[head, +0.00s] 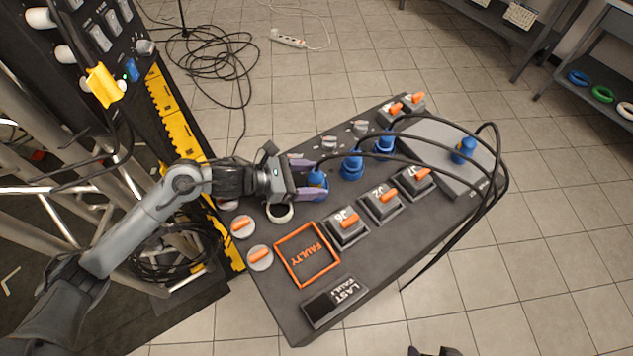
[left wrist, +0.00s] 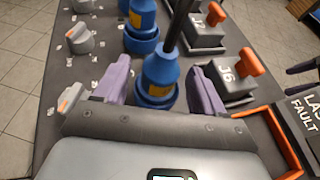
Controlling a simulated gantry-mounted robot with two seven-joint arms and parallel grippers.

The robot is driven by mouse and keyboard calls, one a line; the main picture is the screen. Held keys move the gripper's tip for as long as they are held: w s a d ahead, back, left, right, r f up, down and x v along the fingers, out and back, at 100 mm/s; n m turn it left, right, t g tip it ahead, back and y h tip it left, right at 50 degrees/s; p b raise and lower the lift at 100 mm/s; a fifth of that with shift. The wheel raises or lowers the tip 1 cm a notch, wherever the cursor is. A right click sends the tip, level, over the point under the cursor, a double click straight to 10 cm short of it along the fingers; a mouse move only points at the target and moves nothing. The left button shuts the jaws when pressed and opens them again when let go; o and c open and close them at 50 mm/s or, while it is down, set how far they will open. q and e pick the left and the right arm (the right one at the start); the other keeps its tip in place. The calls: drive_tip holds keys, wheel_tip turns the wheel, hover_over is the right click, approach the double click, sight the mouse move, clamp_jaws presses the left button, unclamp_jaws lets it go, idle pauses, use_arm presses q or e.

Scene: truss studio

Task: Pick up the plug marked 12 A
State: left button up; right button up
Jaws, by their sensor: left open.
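Several blue plugs with black cables are in the head view; no rating is readable, so I cannot tell which is 12 A. One plug (head: 317,179) is between the fingers of my left gripper (head: 310,187). Two more, a middle plug (head: 352,166) and a farther plug (head: 384,143), stand in a row on the dark bench. Another plug (head: 464,150) is on a grey box. In the left wrist view, the purple fingers of my left gripper (left wrist: 160,84) stand apart on either side of the near plug (left wrist: 159,75). Dark tips at the head view's bottom edge may be my right gripper (head: 435,351).
Switch boxes J6 (head: 345,230), J2 (head: 381,204) and J7 (head: 415,182) line the bench beside the plugs. An orange FAULTY frame (head: 288,274) and a LAST FAULT box (head: 335,303) are at the near end. Black cables arch over the bench's right side.

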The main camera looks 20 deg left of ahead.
use_arm(q)
drive_tip(key=c, duration=1.2)
drive_tip(key=shift+c, duration=0.2)
drive_tip(key=shift+r, duration=0.1)
